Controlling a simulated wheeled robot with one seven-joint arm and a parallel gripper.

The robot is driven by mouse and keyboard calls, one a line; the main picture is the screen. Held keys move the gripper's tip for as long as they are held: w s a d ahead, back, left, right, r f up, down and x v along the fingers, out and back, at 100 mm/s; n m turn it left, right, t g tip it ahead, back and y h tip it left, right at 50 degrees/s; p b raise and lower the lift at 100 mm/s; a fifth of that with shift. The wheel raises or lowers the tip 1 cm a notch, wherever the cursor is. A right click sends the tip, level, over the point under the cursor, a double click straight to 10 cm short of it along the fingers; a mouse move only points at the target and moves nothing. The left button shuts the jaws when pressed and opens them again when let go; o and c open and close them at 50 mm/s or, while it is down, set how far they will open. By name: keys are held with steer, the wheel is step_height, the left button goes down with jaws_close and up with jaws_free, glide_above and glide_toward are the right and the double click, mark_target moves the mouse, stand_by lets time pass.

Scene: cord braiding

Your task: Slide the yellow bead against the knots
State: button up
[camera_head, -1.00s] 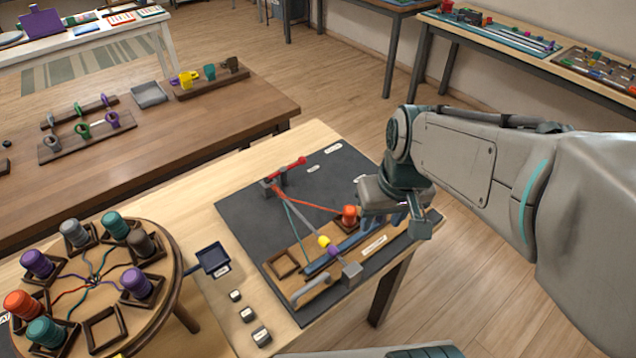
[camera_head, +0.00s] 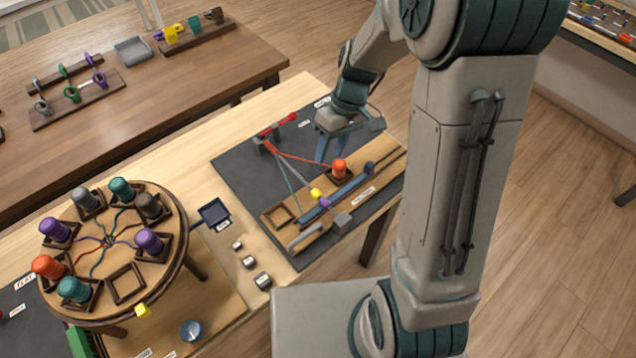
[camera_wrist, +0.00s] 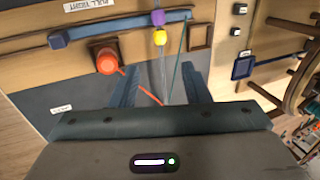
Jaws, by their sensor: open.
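The yellow bead (camera_head: 315,194) sits on a pale cord, with a purple bead (camera_head: 325,202) touching or nearly touching it. In the wrist view the yellow bead (camera_wrist: 160,38) is beyond my fingertips, below the purple bead (camera_wrist: 158,17). The cord, a teal strand and an orange-red strand run together to a clamp with a red bar (camera_head: 272,132); knots are too small to make out. My gripper (camera_head: 324,150) is open, fingers down, over the dark mat between clamp and orange spool. In the wrist view the gripper (camera_wrist: 161,85) has the cord running between its spread fingers, apart from the bead.
The orange spool (camera_head: 339,168) stands close to my fingers on the wooden strip. A round stand (camera_head: 172,262) with several spools is at left.

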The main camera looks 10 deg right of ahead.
mark_target(317, 190)
steer(key=p+x, duration=0.1)
steer(key=x, duration=1.1)
steer(key=shift+f, duration=0.15)
jaws_close()
